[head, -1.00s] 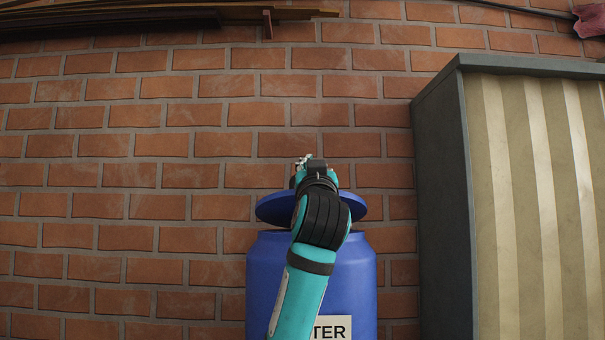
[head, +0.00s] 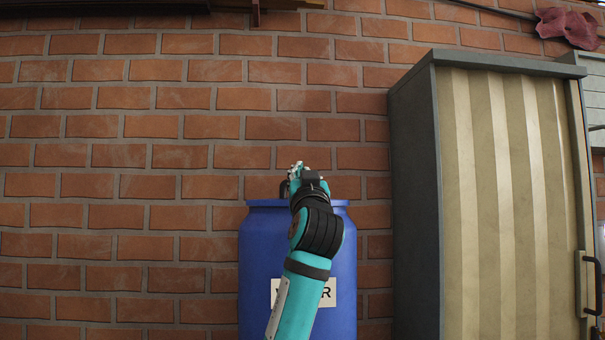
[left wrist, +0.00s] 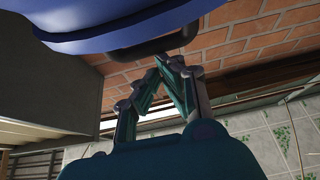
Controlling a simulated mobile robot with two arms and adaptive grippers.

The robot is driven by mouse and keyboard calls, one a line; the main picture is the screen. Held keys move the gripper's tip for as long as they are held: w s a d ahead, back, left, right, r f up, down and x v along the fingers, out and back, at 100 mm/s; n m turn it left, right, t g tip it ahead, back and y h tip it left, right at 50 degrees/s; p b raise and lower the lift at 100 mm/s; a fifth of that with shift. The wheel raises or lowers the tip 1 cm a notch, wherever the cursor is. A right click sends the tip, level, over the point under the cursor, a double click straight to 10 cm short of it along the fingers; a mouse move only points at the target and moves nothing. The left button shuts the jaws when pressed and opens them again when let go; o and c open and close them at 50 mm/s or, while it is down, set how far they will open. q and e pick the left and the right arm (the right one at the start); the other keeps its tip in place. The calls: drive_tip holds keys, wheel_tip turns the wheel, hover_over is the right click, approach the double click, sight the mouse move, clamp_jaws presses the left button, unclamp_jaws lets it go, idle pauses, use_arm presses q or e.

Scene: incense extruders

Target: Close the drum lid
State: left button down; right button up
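The blue drum (head: 256,260) stands upright against the brick wall in the head view, with a white label partly hidden by my left arm. Its blue lid (head: 262,202) shows as a thin flat rim across the drum's top. My left gripper (head: 298,170) is above the lid, beside its dark handle (head: 284,188). In the left wrist view, the lid (left wrist: 100,35) fills the top with its dark handle (left wrist: 165,45). My left gripper (left wrist: 168,62) has its fingertips together close to the handle, with nothing visible between them. My right gripper is out of view.
A grey cabinet (head: 415,200) with a ribbed beige door stands right of the drum. A brick wall (head: 120,200) is close behind. A dark shelf or beam (head: 180,5) runs along the top left. The area left of the drum looks clear.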

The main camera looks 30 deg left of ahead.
use_arm(q)
drive_tip(key=shift+w+a+f, duration=0.1)
drive_tip(key=shift+w+f, duration=0.2)
drive_tip(key=shift+f, duration=0.15)
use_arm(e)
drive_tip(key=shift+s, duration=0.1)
use_arm(q)
drive_tip(key=v, duration=1.2)
drive_tip(key=shift+s+r, duration=0.3)
drive_tip(key=shift+r, duration=0.05)
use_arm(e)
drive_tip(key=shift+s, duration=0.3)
